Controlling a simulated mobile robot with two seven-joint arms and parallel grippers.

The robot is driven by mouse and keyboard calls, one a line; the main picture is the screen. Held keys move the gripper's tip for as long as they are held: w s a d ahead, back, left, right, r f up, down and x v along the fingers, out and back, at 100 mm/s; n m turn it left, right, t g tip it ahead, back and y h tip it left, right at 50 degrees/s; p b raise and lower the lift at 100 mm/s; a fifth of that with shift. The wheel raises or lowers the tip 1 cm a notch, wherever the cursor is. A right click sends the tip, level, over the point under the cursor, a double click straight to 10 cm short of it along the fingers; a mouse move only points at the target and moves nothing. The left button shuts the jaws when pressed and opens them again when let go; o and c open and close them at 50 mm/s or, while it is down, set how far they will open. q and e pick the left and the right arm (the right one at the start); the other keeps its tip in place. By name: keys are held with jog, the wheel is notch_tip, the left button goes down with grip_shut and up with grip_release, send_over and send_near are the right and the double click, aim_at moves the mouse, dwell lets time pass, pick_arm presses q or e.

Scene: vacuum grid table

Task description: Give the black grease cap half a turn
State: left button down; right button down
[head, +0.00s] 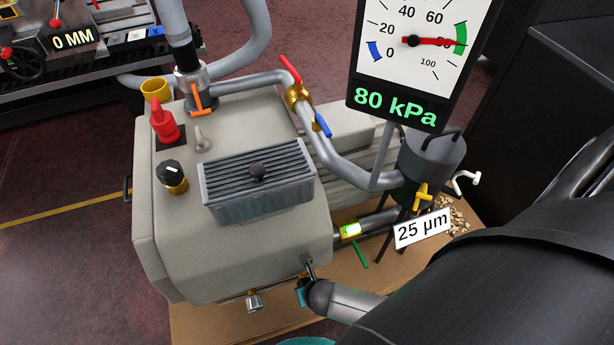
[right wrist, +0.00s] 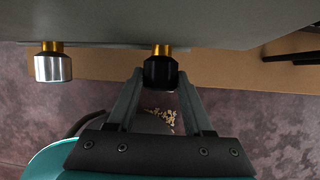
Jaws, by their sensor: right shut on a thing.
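The black grease cap (right wrist: 160,72) sits on a brass neck under the edge of the grey pump housing, in the right wrist view. The fingers of my right gripper (right wrist: 160,76) stand on both sides of it and are shut on it. In the head view my right gripper (head: 308,264) reaches the housing's lower front edge, where the cap is hidden behind the fingers or too small to tell. My left gripper is in neither view.
A silver cap (right wrist: 53,68) on a similar brass neck is left of the black one; it also shows in the head view (head: 254,300). A green lever (head: 359,254) and a dark canister (head: 432,158) stand to the right. A gauge (head: 424,42) reads 80 kPa.

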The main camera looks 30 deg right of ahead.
jog(key=shift+d+y, duration=0.3)
jog(key=shift+y, duration=0.2)
jog(key=shift+d+y, duration=0.1)
jog(key=shift+y, duration=0.3)
jog(key=shift+f+m+t+y, duration=0.15)
jog(key=shift+m+t+y, duration=0.2)
jog(key=shift+y, duration=0.45)
jog(key=m+t+y+b, duration=0.1)
jog(key=y+b, duration=0.2)
jog(key=b, duration=0.1)
jog(key=shift+s+d+f, duration=0.1)
jog(key=shift+f, duration=0.05)
jog(key=shift+y+b, duration=0.3)
jog(key=shift+b, duration=0.2)
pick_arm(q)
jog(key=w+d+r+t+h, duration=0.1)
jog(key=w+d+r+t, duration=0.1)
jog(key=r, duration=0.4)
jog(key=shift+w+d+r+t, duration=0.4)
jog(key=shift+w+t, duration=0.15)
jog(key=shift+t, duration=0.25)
pick_arm(e)
jog(key=shift+t, duration=0.25)
jog(key=shift+c, duration=1.5)
grip_release()
